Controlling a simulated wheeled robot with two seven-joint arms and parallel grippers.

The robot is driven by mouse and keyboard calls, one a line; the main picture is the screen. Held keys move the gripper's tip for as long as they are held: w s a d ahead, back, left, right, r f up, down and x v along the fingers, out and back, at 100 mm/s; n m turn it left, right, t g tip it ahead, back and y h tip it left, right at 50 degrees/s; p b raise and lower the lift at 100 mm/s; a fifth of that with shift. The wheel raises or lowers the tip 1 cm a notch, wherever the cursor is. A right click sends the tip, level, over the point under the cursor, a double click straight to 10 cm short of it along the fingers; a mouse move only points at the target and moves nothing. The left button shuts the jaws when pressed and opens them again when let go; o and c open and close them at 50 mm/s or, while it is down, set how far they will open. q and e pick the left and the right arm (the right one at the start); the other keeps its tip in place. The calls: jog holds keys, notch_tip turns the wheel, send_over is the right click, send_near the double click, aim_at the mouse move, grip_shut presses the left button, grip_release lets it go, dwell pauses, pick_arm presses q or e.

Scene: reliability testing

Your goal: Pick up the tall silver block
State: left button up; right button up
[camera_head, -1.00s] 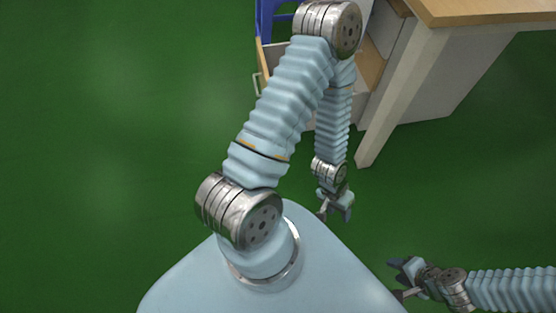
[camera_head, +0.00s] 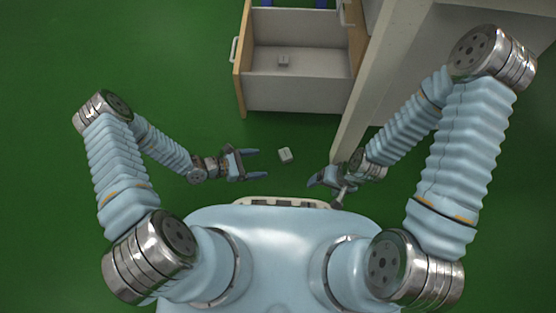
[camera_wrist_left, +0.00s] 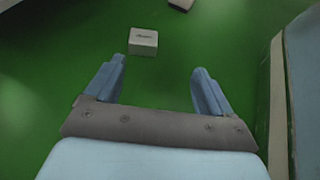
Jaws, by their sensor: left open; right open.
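A small light silver-grey block (camera_head: 285,155) lies on the green floor between my two grippers in the head view. It also shows in the left wrist view (camera_wrist_left: 143,41), just past the left fingertip. A second small grey block (camera_head: 283,61) sits inside the open drawer. I cannot tell which block is the tall one. My left gripper (camera_head: 258,164) is open and empty, left of the floor block and pointing towards it, apart from it. In the left wrist view its fingers (camera_wrist_left: 160,66) are spread. My right gripper (camera_head: 325,193) is open, right of and nearer than the floor block.
An open drawer (camera_head: 300,96) with a wooden front juts out beyond the floor block. A dark object (camera_wrist_left: 180,4) is cut off at the wrist view's top. Floor on the left is clear.

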aim_at(282, 155)
pick_arm(q)
jog(key=shift+w+a+f+n+t, duration=0.15)
jog(key=shift+w+f+n+t, duration=0.25)
jog(key=shift+w, duration=0.2)
jog(key=b+x, duration=0.1)
jog(key=x, duration=0.6)
jog(key=shift+w+f+b, duration=0.1)
jog(key=shift+w+b, duration=0.15)
jog(key=shift+b, duration=0.05)
jog(key=b+x, duration=0.1)
jog(key=x, duration=0.1)
jog(key=b+x, duration=0.1)
jog(key=x, duration=0.1)
jog(key=shift+w+f, duration=0.35)
jog(key=shift+w+d+f, duration=0.1)
jog(key=shift+w+d, duration=0.05)
jog(key=shift+d, duration=0.3)
jog(key=c, duration=1.1)
